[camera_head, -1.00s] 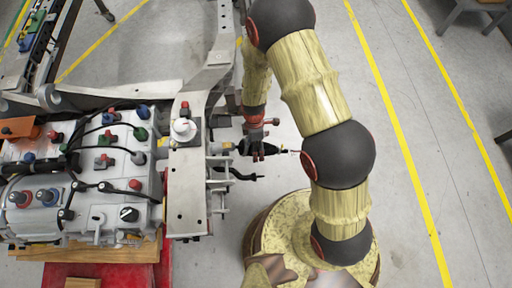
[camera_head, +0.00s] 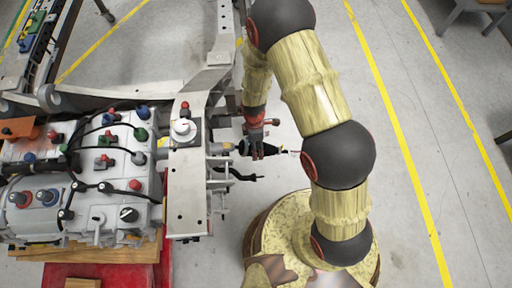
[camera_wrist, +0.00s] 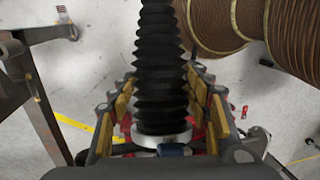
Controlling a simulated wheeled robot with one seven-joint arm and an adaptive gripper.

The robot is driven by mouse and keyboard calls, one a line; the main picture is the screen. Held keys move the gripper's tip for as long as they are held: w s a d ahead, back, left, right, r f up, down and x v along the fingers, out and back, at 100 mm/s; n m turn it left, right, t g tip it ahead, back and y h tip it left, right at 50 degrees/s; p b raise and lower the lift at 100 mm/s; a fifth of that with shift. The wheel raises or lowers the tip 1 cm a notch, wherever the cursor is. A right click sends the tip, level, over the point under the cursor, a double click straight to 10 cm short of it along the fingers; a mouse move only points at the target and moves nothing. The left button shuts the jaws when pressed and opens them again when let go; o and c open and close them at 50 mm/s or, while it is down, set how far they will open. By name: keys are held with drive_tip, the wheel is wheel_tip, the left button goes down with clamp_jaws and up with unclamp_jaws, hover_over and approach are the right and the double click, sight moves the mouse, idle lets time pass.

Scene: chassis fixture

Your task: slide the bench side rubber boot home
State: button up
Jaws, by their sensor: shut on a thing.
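A black ribbed rubber boot (camera_wrist: 160,65) stands between the fingers of my gripper (camera_wrist: 160,112) in the wrist view, with a pale metal collar (camera_wrist: 160,138) at its near end. The gold-padded fingers are shut on the boot from both sides. In the head view my gripper (camera_head: 256,147) is at the right side of the chassis fixture, around the dark boot (camera_head: 242,148), which lies on a rod sticking out from the frame. A thin tip (camera_head: 288,151) shows to the right of my gripper. The boot's far end is cut off in the wrist view.
The grey frame plate (camera_head: 187,205) stands left of my gripper, with brackets (camera_head: 218,195) jutting out. A black bent rod (camera_head: 240,176) lies just below the boot. The engine block (camera_head: 110,190) with coloured caps and hoses is farther left. Open floor lies right of my arm.

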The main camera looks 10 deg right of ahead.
drive_tip(key=c, duration=0.4)
drive_tip(key=a+r, duration=0.1)
drive_tip(key=a, duration=0.1)
drive_tip(key=a+r+p, duration=0.1)
drive_tip(key=a, duration=0.1)
drive_tip(key=a+r, duration=0.1)
drive_tip(key=a, duration=0.2)
drive_tip(key=shift+w+r, duration=0.2)
drive_tip(key=shift+c, duration=0.2)
drive_tip(key=o, duration=1.6)
drive_tip(key=shift+o, duration=0.4)
wheel_tip(320, 180, up, 12)
drive_tip(key=w, duration=0.2)
drive_tip(key=shift+f, duration=0.15)
